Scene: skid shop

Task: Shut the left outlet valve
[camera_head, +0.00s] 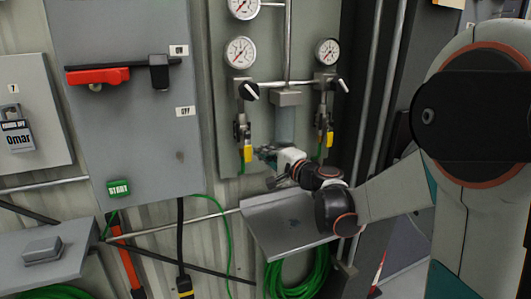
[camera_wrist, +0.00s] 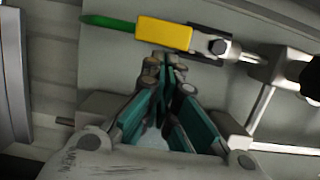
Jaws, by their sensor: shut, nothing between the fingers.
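In the wrist view the yellow lever (camera_wrist: 163,34) lies along the line between the valve body (camera_wrist: 219,46) and the green hose (camera_wrist: 107,22). My gripper (camera_head: 265,152) is just right of the lever in the head view. In the wrist view my gripper's fingertips (camera_wrist: 163,60) are together and empty, beside the lever's long edge. I cannot tell whether they touch it.
A similar right valve with a yellow lever (camera_head: 329,139) hangs to the right. A grey shelf (camera_head: 285,222) juts out below. A cabinet with a red switch handle (camera_head: 97,76) stands left.

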